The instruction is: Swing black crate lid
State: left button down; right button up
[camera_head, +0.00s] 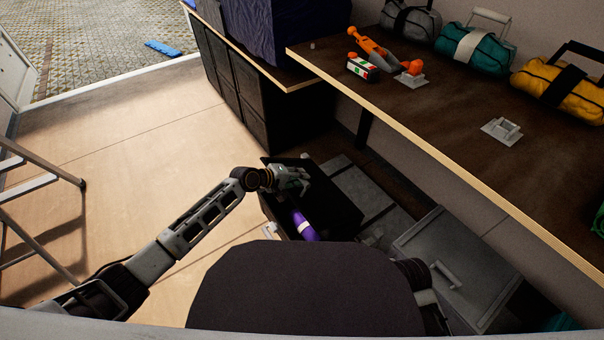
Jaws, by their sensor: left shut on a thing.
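The black crate (272,212) stands low on the floor under the shelf, partly hidden by my own body in front. Its black lid (338,207) is raised at a tilt, leaving the crate partly open. A purple roll with a pale band (303,226) shows inside. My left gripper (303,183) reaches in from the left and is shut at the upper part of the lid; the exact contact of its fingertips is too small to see. My right gripper is not in view.
A grey lidded crate with a handle (446,275) stands at the right. The shelf (440,110) above carries orange tools (371,45) and several rolled bags. A stepladder (40,182) stands left. The pale floor (120,150) at the left is mostly clear.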

aim_at(291, 189)
pick_arm(q)
jog(key=shift+a, duration=0.1)
dwell(0.3)
jog(key=shift+s+f, duration=0.1)
jog(key=shift+f, duration=0.05)
jog(key=shift+s+a+f+b, duration=0.2)
jog(key=shift+s+a+f, duration=0.1)
jog(key=shift+a+f, duration=0.25)
jog(key=shift+s+a+f+b, duration=0.25)
jog(key=shift+s+a+f, duration=0.1)
jog(key=shift+f, duration=0.35)
jog(key=shift+s+a+f+b, duration=0.2)
jog(key=shift+s+a+f, duration=0.15)
jog(key=shift+f, duration=0.3)
jog(key=c, duration=1.2)
grip_release()
jog(key=shift+w, duration=0.1)
jog(key=shift+a+r, duration=0.1)
jog(key=v, duration=1.2)
